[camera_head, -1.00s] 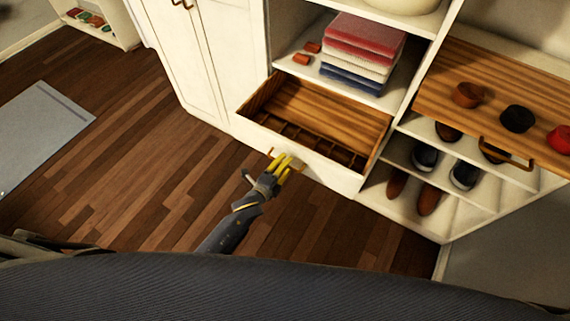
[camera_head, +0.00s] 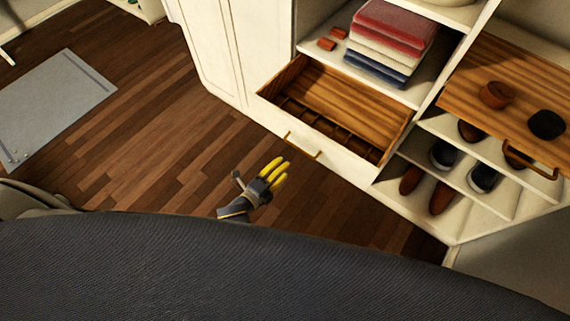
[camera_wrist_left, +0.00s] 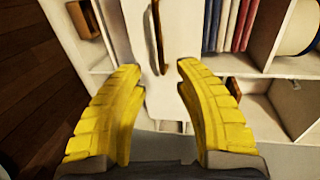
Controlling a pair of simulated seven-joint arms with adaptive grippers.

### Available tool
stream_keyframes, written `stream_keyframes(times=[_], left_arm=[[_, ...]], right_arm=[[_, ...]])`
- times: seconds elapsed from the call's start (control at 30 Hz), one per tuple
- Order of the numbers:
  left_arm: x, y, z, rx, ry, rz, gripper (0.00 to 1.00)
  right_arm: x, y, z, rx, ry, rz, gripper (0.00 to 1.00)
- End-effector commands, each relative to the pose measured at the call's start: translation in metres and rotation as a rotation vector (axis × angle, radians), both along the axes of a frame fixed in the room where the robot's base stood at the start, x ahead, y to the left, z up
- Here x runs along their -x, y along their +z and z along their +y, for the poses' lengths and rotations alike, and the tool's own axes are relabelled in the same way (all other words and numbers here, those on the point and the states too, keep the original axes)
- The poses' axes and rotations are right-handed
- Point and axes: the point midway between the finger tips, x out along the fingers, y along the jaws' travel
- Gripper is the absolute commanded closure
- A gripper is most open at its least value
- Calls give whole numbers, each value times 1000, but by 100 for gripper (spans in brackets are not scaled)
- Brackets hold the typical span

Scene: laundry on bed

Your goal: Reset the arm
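My left gripper (camera_head: 274,172) has yellow fingers and is over the wooden floor, in front of the open drawer (camera_head: 287,128) and apart from its brass handle (camera_head: 302,146). In the left wrist view the fingers (camera_wrist_left: 160,85) are spread with nothing between them, so it is open and empty. A drawer front with a brass handle (camera_wrist_left: 157,35) shows beyond the fingertips. The drawer has a wooden inside with small dividers and looks empty. My right gripper is not in view.
A shelf above the drawer holds folded towels (camera_head: 392,40) and two small reddish-brown blocks (camera_head: 327,44). To the right are shoes (camera_head: 442,154) on shelves and a pulled-out wooden board (camera_head: 480,70) with rolled items. A grey mat (camera_head: 50,105) lies on the open floor at left.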

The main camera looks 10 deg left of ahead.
Motion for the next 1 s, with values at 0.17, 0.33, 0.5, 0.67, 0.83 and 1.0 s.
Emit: stream_keyframes(times=[0.17,0.33,0.5,0.67,0.83,1.0], left_arm=[[2,0,1,0,0,0,68],[2,0,1,0,0,0,68],[2,0,1,3,1,1,68],[2,-1,2,62,18,33,68],[10,-47,18,209,103,204,68],[35,-130,50,348,263,436,68]], right_arm=[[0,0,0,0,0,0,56],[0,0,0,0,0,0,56],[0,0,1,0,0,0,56],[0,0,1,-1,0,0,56],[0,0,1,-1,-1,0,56],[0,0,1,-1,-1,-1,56]])
